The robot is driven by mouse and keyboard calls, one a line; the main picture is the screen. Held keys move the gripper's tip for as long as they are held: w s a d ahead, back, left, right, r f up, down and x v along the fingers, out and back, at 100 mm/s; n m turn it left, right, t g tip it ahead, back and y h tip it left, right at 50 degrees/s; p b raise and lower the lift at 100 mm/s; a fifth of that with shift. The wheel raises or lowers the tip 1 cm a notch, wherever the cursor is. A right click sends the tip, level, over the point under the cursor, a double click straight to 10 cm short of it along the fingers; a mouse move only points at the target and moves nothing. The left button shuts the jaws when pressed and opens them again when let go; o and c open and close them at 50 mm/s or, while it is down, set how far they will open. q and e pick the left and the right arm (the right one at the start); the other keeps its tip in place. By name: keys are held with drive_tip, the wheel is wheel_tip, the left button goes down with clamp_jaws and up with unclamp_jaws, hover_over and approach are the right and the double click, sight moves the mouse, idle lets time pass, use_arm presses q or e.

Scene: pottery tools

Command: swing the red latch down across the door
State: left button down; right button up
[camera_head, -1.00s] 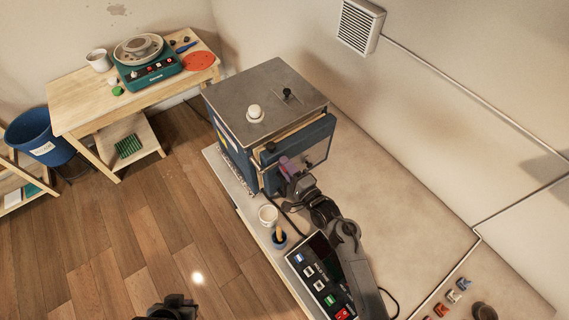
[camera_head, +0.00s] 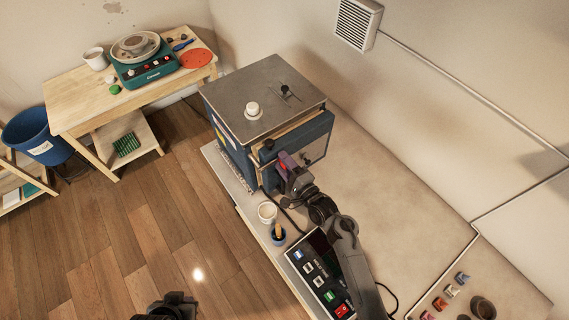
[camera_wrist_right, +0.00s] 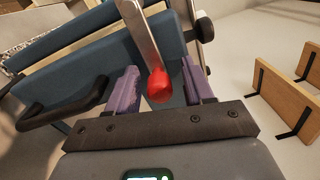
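The red latch shows in the right wrist view as a flat metal bar ending in a red knob (camera_wrist_right: 160,86); a small patch of its red shows in the head view. The blue kiln door (camera_head: 313,148) is at the front of the kiln (camera_head: 262,95), with a pale strip showing along its top edge. My right gripper (camera_head: 284,163) is at the door. In the right wrist view its purple fingers (camera_wrist_right: 161,88) stand apart on either side of the knob, with gaps visible. My left gripper (camera_head: 172,303) is at the bottom edge; its fingers cannot be made out.
A black door handle (camera_wrist_right: 62,105) is left of the fingers in the wrist view. The bench right of the arm is mostly clear.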

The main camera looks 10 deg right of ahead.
drive_tip(key=shift+d+f, duration=0.1)
drive_tip(key=shift+s+d+f, duration=0.1)
drive_tip(key=shift+s+d, duration=0.1)
drive_tip(key=shift+s, duration=0.2)
drive_tip(key=b+v, duration=0.1)
drive_tip(key=v, duration=0.9)
